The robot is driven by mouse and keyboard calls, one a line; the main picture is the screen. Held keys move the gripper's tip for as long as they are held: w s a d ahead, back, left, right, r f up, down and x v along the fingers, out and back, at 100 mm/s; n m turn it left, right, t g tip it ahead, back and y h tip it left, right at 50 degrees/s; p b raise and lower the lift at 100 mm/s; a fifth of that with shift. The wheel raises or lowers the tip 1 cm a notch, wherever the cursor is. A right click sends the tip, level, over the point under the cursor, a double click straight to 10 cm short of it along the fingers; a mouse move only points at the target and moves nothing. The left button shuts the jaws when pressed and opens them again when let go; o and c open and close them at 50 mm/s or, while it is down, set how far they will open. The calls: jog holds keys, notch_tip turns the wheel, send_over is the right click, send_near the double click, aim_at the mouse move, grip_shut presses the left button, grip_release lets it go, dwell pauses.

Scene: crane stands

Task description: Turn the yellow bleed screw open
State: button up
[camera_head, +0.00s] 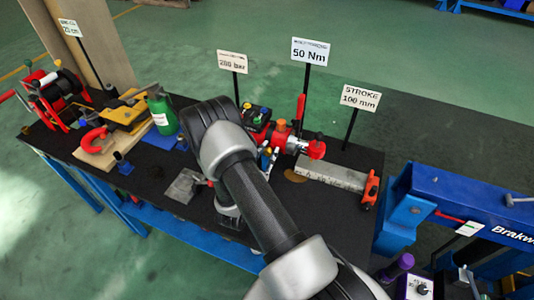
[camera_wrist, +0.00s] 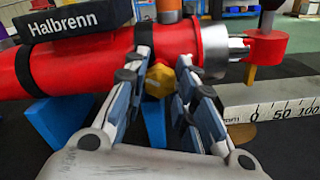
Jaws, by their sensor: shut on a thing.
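The yellow bleed screw (camera_wrist: 160,82) is a hex head on the near side of a red cylinder (camera_wrist: 90,62), seen in the wrist view. My gripper (camera_wrist: 163,72) has one finger on each side of the screw and is shut on it. Both fingers reach up to the cylinder's front. The cylinder lies level, with a black strap, a silver collar at its right end and a dark "Halbrenn" block (camera_wrist: 65,22) above. In the head view the red cylinder (camera_head: 282,134) shows behind my arm, which hides most of my gripper.
Blue supports (camera_wrist: 66,120) stand under the cylinder. A steel ruler (camera_head: 333,177) with a red end lies to the right. Signs on posts, such as the 50 Nm sign (camera_head: 310,51), rise behind. A green bottle (camera_head: 162,112) stands left, a blue press (camera_head: 445,200) right.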

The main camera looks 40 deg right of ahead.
jog(key=n, duration=0.4)
jog(key=shift+n, duration=0.3)
jog(key=o, duration=1.1)
jog(key=v, duration=1.2)
